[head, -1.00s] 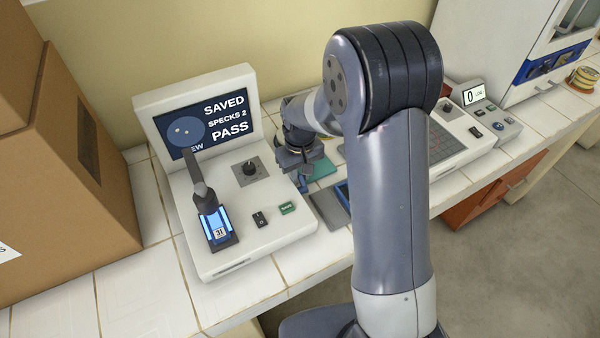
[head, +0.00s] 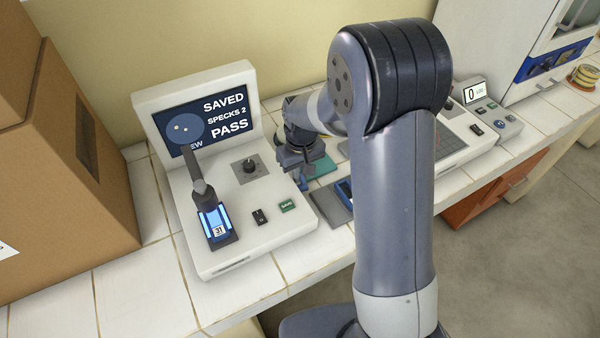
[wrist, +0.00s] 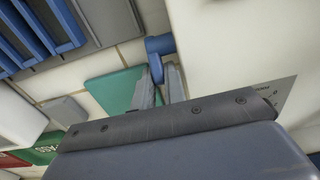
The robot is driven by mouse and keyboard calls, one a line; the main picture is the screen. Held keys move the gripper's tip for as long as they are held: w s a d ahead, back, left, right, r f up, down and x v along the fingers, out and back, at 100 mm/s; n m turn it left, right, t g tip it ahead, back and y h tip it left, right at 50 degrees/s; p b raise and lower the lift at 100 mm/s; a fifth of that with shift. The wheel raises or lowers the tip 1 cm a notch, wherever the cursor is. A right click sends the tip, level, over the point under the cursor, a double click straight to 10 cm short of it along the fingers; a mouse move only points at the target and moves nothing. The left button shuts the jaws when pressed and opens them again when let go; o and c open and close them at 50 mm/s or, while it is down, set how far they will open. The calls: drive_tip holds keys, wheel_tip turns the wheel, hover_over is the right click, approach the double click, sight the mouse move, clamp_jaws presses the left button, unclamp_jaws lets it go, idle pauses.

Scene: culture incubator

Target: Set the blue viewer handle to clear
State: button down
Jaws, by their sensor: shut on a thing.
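The viewer (head: 275,235) is a white console with a tilted screen (head: 222,118) reading SAVED, SPECKS 2, PASS. A grey optic arm (head: 197,180) stands over a blue-lit slot (head: 215,222) holding a piece marked 31. My gripper (head: 302,178) is at the console's right side. The blue handle (wrist: 159,45) shows in the wrist view, with its lower part between my fingertips (wrist: 160,78). My gripper is shut on it. In the head view the handle is small and partly hidden, and I cannot read its setting.
A teal pad (head: 322,166) lies just right of my gripper; it also shows in the wrist view (wrist: 112,93). A grey tray with blue parts (head: 343,190) is partly behind my arm. Brown boxes (head: 75,160) stand at the left. The tiles before the console are clear.

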sight(302, 176)
drive_tip(key=t+b, duration=0.1)
drive_tip(key=b, duration=0.2)
drive_tip(key=s+t+y+b, duration=0.1)
drive_tip(key=t+b, duration=0.1)
drive_tip(key=b, duration=0.2)
drive_tip(key=t+y+b, duration=0.1)
drive_tip(key=t+b, duration=0.1)
drive_tip(key=b, duration=0.2)
drive_tip(key=shift+s+d+r, duration=0.1)
drive_tip(key=shift+s+d, duration=0.1)
drive_tip(key=shift+d, duration=0.1)
drive_tip(key=t+b, duration=0.1)
drive_tip(key=b, duration=0.4)
drive_tip(key=s+t+y+b, duration=0.1)
drive_tip(key=b, duration=0.3)
drive_tip(key=shift+d+t+b, duration=0.25)
drive_tip(key=shift+t+b, duration=0.15)
drive_tip(key=b, duration=0.2)
drive_tip(key=t+b, duration=0.1)
drive_tip(key=shift+s+r+y+b, duration=0.2)
drive_tip(key=shift+s+y+b, duration=0.05)
drive_tip(key=shift+y+b, duration=0.15)
drive_tip(key=shift+r+t+b, duration=0.15)
drive_tip(key=shift+t+b, duration=0.15)
drive_tip(key=shift+b, duration=0.35)
drive_tip(key=c, duration=1.7)
unclamp_jaws()
drive_tip(key=shift+c, duration=0.2)
drive_tip(key=shift+d+r, duration=0.1)
